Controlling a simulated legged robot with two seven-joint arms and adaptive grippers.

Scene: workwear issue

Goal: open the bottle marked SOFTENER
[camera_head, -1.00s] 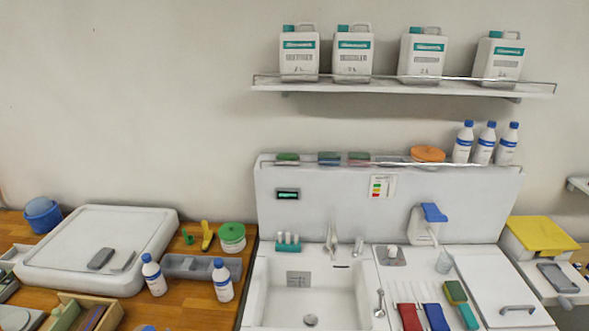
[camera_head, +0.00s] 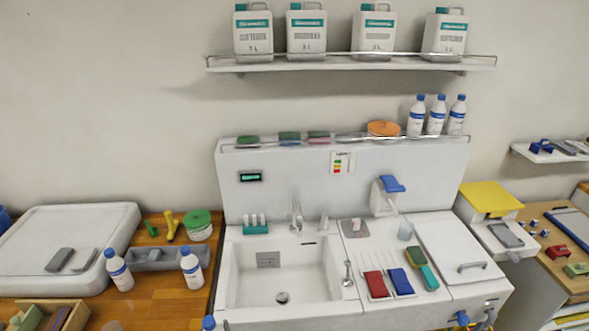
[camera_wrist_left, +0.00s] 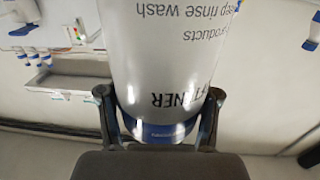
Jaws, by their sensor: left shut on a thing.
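My left gripper (camera_wrist_left: 160,94) is shut on a white bottle (camera_wrist_left: 165,55) in the left wrist view, one finger on each side of it. Its label appears upside down; the visible letters end in "ENER", with "products" and "rinse wash" on other lines. A blue band runs around the bottle near the fingers. In the head view, a blue cap (camera_head: 208,322) shows at the bottom edge, left of the sink; the rest is cut off, and the gripper barely shows. My right gripper is not in view.
Two blue-capped bottles (camera_head: 119,270) (camera_head: 191,268) stand on the wooden counter by a grey tray (camera_head: 155,266). The sink (camera_head: 280,277) is empty. Several similar bottles stand on the ledge (camera_head: 350,140); white canisters (camera_head: 307,31) stand on the shelf above.

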